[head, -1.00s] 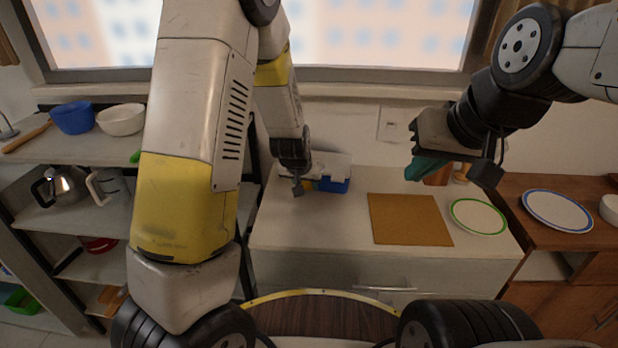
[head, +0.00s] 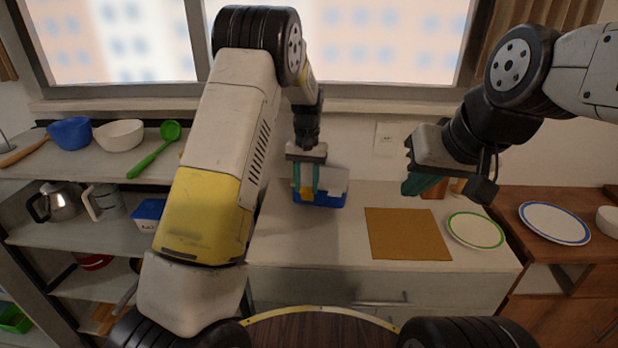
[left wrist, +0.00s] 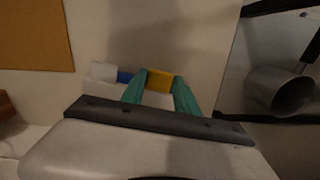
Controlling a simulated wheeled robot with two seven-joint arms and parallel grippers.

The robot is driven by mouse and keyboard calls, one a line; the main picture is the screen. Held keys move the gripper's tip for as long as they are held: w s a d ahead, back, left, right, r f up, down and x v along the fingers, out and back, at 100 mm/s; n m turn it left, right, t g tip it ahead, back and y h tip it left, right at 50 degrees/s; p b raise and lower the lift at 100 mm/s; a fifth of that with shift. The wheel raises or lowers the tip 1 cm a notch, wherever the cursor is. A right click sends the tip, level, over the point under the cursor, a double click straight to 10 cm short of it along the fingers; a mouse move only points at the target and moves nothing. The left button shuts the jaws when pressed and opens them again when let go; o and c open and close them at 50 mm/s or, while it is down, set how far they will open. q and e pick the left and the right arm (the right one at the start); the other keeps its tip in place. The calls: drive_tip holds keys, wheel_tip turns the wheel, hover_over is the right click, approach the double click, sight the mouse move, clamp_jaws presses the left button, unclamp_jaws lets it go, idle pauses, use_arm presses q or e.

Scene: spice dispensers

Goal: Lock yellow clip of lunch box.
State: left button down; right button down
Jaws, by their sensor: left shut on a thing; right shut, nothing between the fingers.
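The lunch box (head: 330,200) is blue with a white lid and stands on the white counter below the window, partly hidden by my left gripper. Its yellow clip (head: 307,194) shows at the front between my left fingers. In the left wrist view, the yellow clip (left wrist: 159,81) sits between the two teal fingertips, with the white and blue box beside it. My left gripper (head: 315,192) points down and is shut on the yellow clip. My right gripper (head: 412,188) is shut and empty, held above the right part of the counter.
A brown board (head: 408,234) and a green-rimmed plate (head: 475,231) lie right of the box. A blue-rimmed plate (head: 554,223) is on the wooden cabinet. Shelves at left hold bowls, a green ladle (head: 155,150) and a kettle (head: 62,200). The counter front is clear.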

sight(307, 188)
idle(0.4)
use_arm(q)
drive_tip(key=c, duration=0.9)
unclamp_jaws()
drive_tip(key=shift+w, duration=0.1)
drive_tip(key=r, duration=0.7)
drive_tip(key=shift+w+d+r, duration=0.1)
drive_tip(key=shift+w+r, duration=0.1)
drive_tip(key=shift+w, duration=0.15)
drive_tip(key=shift+r, duration=0.15)
